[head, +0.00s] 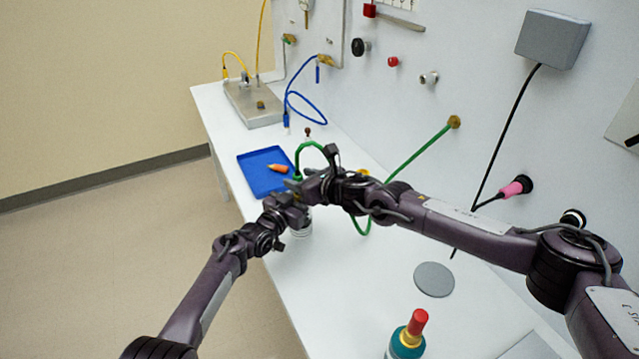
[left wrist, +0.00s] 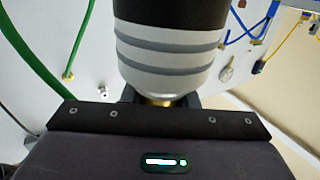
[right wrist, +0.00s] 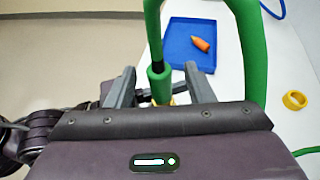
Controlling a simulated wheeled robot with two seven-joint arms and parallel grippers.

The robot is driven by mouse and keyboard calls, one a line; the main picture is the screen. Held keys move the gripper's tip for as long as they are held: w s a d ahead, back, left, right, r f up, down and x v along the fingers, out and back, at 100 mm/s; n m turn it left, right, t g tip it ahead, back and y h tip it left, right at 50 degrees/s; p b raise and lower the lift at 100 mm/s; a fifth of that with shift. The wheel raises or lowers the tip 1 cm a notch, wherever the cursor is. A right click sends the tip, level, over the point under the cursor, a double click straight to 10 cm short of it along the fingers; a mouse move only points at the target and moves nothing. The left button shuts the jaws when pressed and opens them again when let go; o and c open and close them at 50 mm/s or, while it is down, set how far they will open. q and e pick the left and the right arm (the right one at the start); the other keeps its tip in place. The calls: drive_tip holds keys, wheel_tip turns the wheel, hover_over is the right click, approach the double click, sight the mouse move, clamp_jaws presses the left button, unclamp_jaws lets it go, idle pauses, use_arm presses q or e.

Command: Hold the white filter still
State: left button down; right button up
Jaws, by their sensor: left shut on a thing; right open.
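The white filter (left wrist: 168,62), a white cylinder with grey bands and a dark end, fills the middle of the left wrist view. My left gripper (left wrist: 165,100) is shut on it. In the head view the filter (head: 302,228) shows partly below the grippers, above the white bench. My right gripper (head: 297,186) is close by. In the right wrist view its fingers (right wrist: 160,88) stand apart on either side of a green hose end (right wrist: 158,78) with a brass-coloured fitting. The grippers hide where hose and filter meet, so I cannot tell whether they are joined.
A blue tray (head: 255,182) with an orange object (head: 278,168) lies beyond the grippers. A yellow ring (right wrist: 294,100) lies beside it. The green hose (head: 425,150) runs to a wall port. A grey disc (head: 434,279) and a teal bottle with red cap (head: 407,340) stand nearer.

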drive_tip(key=v, duration=1)
drive_tip(key=shift+s+d, duration=0.15)
idle(0.5)
use_arm(q)
drive_tip(key=c, duration=1.1)
unclamp_jaws()
drive_tip(key=shift+o, duration=0.2)
drive_tip(key=shift+s+a+f, duration=0.15)
drive_tip(key=shift+s+a, duration=0.25)
drive_tip(key=shift+s, duration=0.15)
drive_tip(key=v, duration=1)
drive_tip(key=shift+s+a, duration=0.2)
drive_tip(key=shift+s, duration=0.05)
